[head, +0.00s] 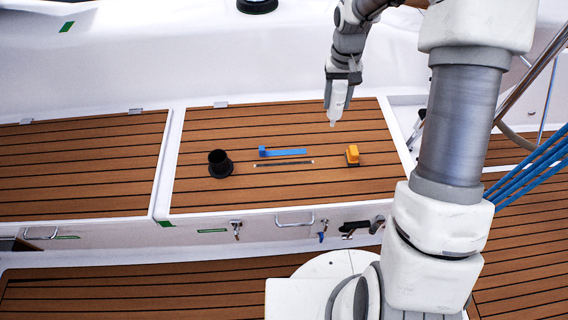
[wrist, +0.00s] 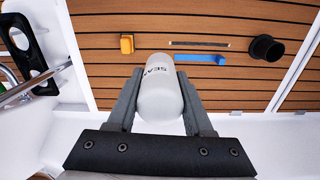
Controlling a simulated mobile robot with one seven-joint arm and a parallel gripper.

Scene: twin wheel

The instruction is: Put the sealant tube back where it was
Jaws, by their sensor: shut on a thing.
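The sealant tube (head: 338,100) is white with a narrow nozzle. It hangs nozzle down in my gripper (head: 340,84), above the back right of the slatted wooden seat (head: 210,194). In the wrist view the tube (wrist: 159,95) shows its rounded end and part of its dark lettering. My gripper's two fingers (wrist: 159,100) are shut on its sides. The tube appears clear of the wood and of the other objects. The rest of its lettering is hidden.
On the seat lie a black cup-like holder (head: 219,164), a blue tool (head: 282,152), a thin dark strip (head: 284,163) and a yellow block (head: 352,155). Bare wood lies behind them. Blue ropes (head: 532,170) and a metal rail (head: 527,88) are at right.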

